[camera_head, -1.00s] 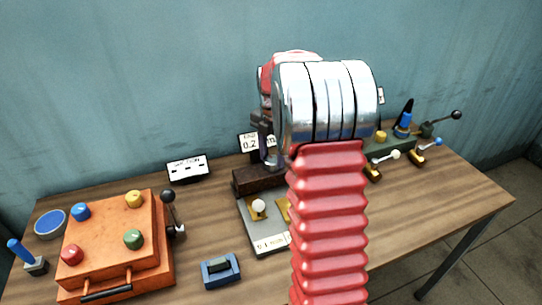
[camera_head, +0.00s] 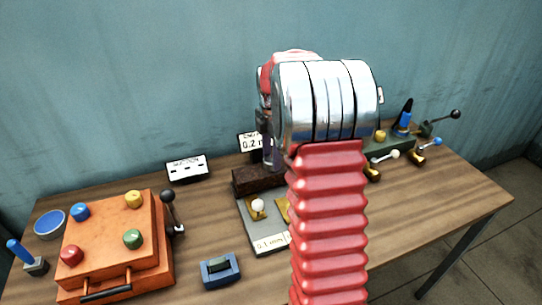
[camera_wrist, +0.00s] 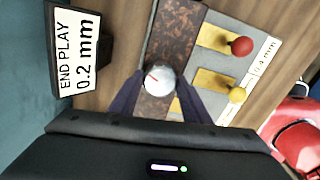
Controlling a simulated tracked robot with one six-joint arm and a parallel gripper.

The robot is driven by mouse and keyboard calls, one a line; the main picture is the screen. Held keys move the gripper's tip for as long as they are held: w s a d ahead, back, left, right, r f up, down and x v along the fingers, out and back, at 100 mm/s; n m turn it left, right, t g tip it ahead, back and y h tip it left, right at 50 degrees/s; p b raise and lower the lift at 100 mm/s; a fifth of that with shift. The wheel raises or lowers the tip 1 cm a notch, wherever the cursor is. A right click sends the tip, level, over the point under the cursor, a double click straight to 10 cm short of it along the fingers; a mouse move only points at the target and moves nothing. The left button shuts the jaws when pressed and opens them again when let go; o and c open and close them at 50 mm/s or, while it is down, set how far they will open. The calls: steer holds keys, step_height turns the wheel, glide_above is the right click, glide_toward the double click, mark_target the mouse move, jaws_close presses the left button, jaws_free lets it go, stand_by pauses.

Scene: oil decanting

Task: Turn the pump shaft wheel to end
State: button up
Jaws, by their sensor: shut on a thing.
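The pump shaft wheel (camera_wrist: 158,79) shows in the wrist view as a small round silver face with a short red mark. It sits over a rusty brown block (camera_wrist: 180,30), which also shows in the head view (camera_head: 257,181). My gripper (camera_wrist: 157,86) has its two dark fingers on either side of the wheel, shut on it. In the head view, a dark finger of my gripper shows above the block, and my arm hides the wheel. An "END PLAY 0.2 mm" sign (camera_wrist: 77,52) stands beside the block.
A grey plate (camera_head: 258,230) with a white ball knob lies in front of the block. An orange box (camera_head: 108,240) with coloured knobs stands left, a blue block (camera_head: 220,270) in front. Levers (camera_head: 388,160) stand right. The wooden table (camera_head: 420,205) is clear at front right.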

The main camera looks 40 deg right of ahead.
steer(key=m, duration=0.6)
steer(key=shift+w+a+r, duration=0.1)
steer(key=shift+w, duration=0.05)
steer(key=m, duration=0.6)
steer(key=shift+m, duration=0.4)
steer(key=m, duration=1.1)
steer(key=shift+m, duration=0.4)
steer(key=m, duration=0.7)
steer(key=shift+a, duration=0.1)
steer(key=m, duration=0.6)
steer(key=shift+w+m, duration=0.1)
steer(key=shift+m, duration=0.2)
steer(key=m, duration=1)
steer(key=shift+m, duration=0.3)
